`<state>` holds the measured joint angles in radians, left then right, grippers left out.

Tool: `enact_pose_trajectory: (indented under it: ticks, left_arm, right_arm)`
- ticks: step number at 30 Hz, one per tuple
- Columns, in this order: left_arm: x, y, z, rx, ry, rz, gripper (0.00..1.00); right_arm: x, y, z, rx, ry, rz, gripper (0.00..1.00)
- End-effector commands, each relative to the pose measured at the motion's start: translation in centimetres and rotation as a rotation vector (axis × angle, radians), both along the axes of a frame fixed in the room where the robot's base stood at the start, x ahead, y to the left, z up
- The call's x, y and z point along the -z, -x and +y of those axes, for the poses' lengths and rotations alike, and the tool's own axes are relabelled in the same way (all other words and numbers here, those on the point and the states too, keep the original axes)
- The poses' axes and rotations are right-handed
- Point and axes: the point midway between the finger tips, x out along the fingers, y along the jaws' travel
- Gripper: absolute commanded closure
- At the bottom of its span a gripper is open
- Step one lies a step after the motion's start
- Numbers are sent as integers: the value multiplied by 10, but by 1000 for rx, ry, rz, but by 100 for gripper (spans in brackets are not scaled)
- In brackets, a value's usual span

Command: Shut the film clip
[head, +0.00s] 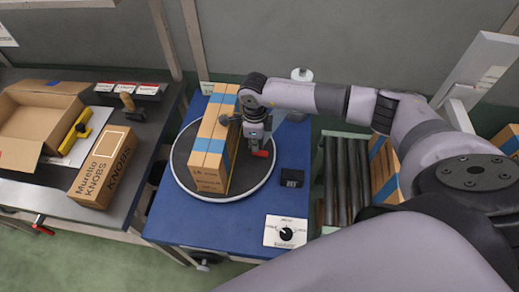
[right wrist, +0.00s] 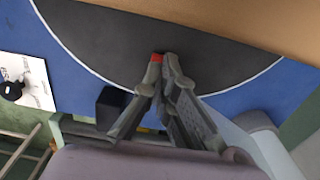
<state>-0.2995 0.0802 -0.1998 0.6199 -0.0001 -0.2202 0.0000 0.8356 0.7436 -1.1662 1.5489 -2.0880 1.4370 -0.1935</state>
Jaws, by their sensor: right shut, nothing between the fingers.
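A small red piece (head: 261,153), which looks like part of the film clip, shows at the right side of the turntable, right beside the fingertips of my right gripper (head: 256,144). In the right wrist view the red piece (right wrist: 157,58) shows just past the tips of the right gripper (right wrist: 163,62). The fingers are together with nothing between them. The fingers hide most of the piece, so I cannot tell whether the clip is open or shut, or whether they touch it. My left gripper is not in view.
A tall carton (head: 212,150) with blue tape stands on the round turntable (head: 178,165), close left of the gripper. A black box (head: 292,178) and a dial panel (head: 286,231) sit on the blue table. A roller conveyor (head: 345,185) is at right, a packing bench (head: 60,205) at left.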

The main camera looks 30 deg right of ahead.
Motion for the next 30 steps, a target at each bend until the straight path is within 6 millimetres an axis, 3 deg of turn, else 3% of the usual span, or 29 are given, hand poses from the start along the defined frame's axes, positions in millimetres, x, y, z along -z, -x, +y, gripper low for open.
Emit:
enact_pose_trajectory:
  ticks: [18,30]
  left_arm:
    - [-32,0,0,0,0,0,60]
    - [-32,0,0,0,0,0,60]
  right_arm:
    - [-53,-1,0,0,-1,-3,100]
    - [-55,-1,0,0,-1,-2,100]
